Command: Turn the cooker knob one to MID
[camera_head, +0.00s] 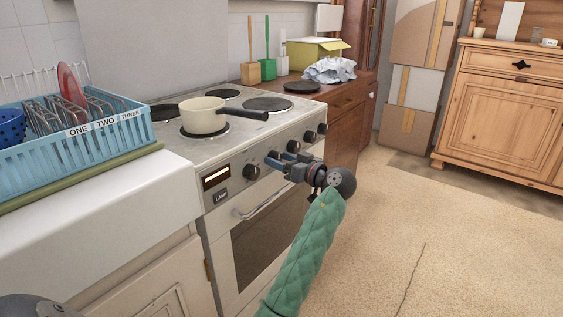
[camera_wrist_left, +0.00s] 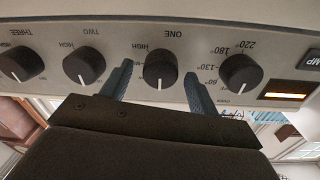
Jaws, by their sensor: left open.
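The stove's front panel (camera_head: 235,185) carries a row of black knobs. In the left wrist view, which is upside down, knob one (camera_wrist_left: 160,68) sits under the label ONE, with HIGH at its upper left. Its white mark points straight down in that picture. In the head view my left gripper (camera_head: 281,160) is at the panel and partly hides knob one. My right gripper is out of view.
The temperature knob (camera_wrist_left: 240,74) and knob two (camera_wrist_left: 84,66) flank knob one closely. A cream pan (camera_head: 203,118) stands on a burner, its black handle reaching toward the front edge. The oven handle (camera_head: 265,202) lies below. A blue dish rack (camera_head: 75,140) is left. Floor is clear at right.

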